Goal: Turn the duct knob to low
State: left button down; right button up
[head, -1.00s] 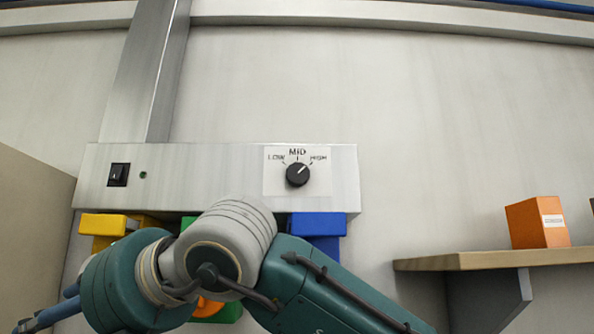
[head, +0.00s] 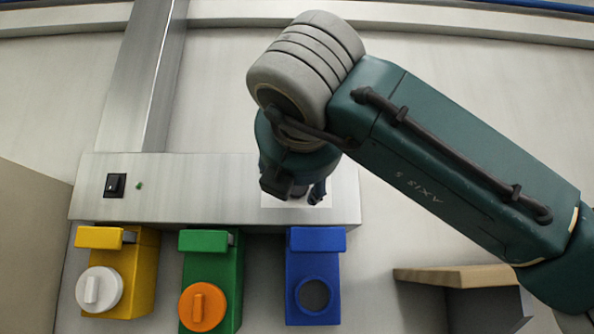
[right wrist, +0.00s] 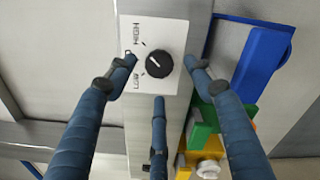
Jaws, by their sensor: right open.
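The black duct knob (right wrist: 159,64) sits on a white label plate (right wrist: 175,30) on the grey duct panel (head: 220,190). In the right wrist view HIGH is at the top of the plate and LOW at the bottom; the label between them is partly covered by a finger. The knob's exact pointing is hard to read. My right gripper (right wrist: 160,76) is open, its fingers spread around the knob with visible gaps. In the head view my right arm hides the knob and most of the plate. My left gripper is not in view.
The panel also carries a black switch (head: 115,185) and a small green lamp (head: 139,185). Below hang a yellow box (head: 143,260), a green box (head: 225,265) and a blue box (head: 313,262). A wooden shelf (head: 455,275) is at the right.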

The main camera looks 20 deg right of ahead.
jog(key=p+x, duration=0.1)
jog(key=x, duration=0.1)
jog(key=shift+w+d+r, duration=0.15)
jog(key=shift+w+r, duration=0.05)
jog(key=shift+w, duration=0.05)
jog(key=shift+w+f, duration=0.2)
jog(key=shift+w, duration=0.55)
jog(key=shift+s+d, duration=0.1)
jog(key=c, duration=1.1)
jog(key=o, duration=1.1)
jog(key=v, duration=1.2)
